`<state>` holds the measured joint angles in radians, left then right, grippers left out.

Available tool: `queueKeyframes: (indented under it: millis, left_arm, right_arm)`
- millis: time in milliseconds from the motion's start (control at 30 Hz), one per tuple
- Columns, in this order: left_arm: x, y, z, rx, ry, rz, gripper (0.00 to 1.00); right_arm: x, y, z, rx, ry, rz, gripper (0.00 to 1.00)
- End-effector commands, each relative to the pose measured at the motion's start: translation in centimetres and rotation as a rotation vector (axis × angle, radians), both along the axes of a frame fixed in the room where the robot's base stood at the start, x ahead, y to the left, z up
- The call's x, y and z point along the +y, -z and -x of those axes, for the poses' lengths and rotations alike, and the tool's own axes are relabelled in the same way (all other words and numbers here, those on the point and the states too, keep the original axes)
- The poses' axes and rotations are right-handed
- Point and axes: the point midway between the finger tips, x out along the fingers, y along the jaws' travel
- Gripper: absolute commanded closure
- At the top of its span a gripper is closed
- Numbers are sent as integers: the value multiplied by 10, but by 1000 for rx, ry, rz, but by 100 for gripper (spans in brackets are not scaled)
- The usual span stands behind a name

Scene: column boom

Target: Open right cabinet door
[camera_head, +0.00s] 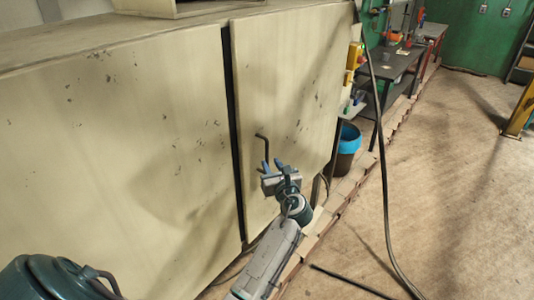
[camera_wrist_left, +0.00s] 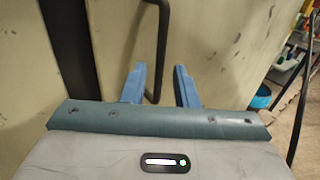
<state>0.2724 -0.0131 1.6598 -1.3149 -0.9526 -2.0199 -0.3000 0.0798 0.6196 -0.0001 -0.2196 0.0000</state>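The right cabinet door (camera_head: 290,85) is a worn cream panel, beside a dark vertical gap that parts it from the left panel (camera_head: 110,140). It looks closed. Its thin dark bent handle (camera_head: 265,147) stands near the gap, low on the door. My left gripper (camera_head: 273,166) is at the handle's lower part. In the left wrist view, the blue fingers of my left gripper (camera_wrist_left: 159,85) are apart, and the handle (camera_wrist_left: 162,45) shows between them, nearer the left finger. I cannot tell whether a finger touches it. My right gripper is not in view.
A black cable (camera_head: 380,150) hangs down right of the cabinet to the floor. A dark bin with blue lining (camera_head: 348,145) and a workbench (camera_head: 395,65) stand beyond the door. Open floor (camera_head: 450,190) lies to the right.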

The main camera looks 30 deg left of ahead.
Motion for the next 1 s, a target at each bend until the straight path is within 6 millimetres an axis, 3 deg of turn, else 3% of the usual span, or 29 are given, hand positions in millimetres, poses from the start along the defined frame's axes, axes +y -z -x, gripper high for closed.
queueKeyframes:
  millis: [100,300,667,833,1000]
  left_arm:
    - [18,-3,-14,2,0,-2,73]
    - [36,-1,-29,0,1,0,73]
    - [41,1,-33,0,2,3,73]
    - [41,1,-33,0,2,3,100]
    - [41,1,-33,0,2,3,100]
  right_arm:
    - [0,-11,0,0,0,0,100]
    - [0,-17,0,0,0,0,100]
    - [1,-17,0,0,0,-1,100]
    - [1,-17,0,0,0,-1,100]
    - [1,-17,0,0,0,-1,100]
